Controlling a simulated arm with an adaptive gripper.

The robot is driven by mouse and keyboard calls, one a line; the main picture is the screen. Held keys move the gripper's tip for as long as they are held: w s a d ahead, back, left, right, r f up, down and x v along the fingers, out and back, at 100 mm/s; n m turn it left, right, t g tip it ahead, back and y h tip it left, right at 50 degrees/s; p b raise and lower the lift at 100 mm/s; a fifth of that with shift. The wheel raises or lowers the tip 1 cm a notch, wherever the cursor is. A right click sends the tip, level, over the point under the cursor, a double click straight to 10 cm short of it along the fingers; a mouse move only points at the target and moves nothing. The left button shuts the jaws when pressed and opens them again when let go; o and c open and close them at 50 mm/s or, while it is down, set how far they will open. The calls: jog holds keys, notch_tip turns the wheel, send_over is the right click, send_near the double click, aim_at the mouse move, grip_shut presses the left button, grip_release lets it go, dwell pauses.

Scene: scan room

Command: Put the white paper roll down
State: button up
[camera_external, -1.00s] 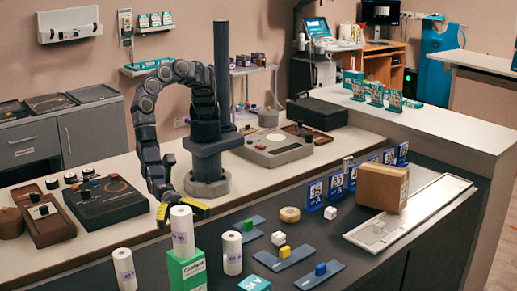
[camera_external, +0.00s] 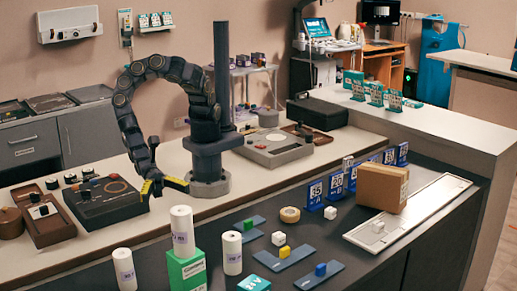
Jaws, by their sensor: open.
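A white paper roll (camera_external: 182,232) stands upright on top of a green box (camera_external: 187,269) at the front of the dark counter. Two more white paper rolls stand upright beside the box, one on its left (camera_external: 124,269) and one on its right (camera_external: 232,253). My gripper (camera_external: 166,187) is open and empty. It is above and behind the roll on the box, clear of it, with yellow showing on a finger.
Blue trays (camera_external: 285,259) with small cubes lie right of the rolls. A tan tape ring (camera_external: 289,214), blue number cards (camera_external: 315,194) and a cardboard box (camera_external: 382,187) stand farther right. A dark control device (camera_external: 105,202) is left of my gripper.

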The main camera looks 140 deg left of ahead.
jog(key=w+a+r+n+g+y, duration=0.2)
jog(key=a+r+n+y, duration=0.3)
jog(key=a, duration=0.4)
jog(key=w+a+r+n+g+y, duration=0.1)
jog(key=a+r+n+y, duration=0.3)
jog(key=a+n+y, duration=0.45)
jog(key=w+a+r+n+g+y, duration=0.25)
jog(key=a+r+n, duration=0.2)
jog(key=a, duration=0.55)
jog(key=s+a+n+g+y, duration=0.1)
jog(key=s+a+n+g, duration=0.75)
jog(key=a, duration=0.45)
jog(key=s+a+f+n+g+h, duration=0.3)
jog(key=s+a+n+g+h, duration=0.1)
jog(key=s+n, duration=0.4)
jog(key=s+d+f+n+g+h, duration=0.1)
jog(key=s+d+n+h, duration=0.2)
jog(key=s+d+h, duration=0.6)
jog(key=s+d, duration=0.1)
jog(key=s, duration=0.1)
jog(key=shift+s+d+f+n+h, duration=0.25)
jog(key=shift+s+n+h, duration=0.05)
jog(key=shift+s+n, duration=0.1)
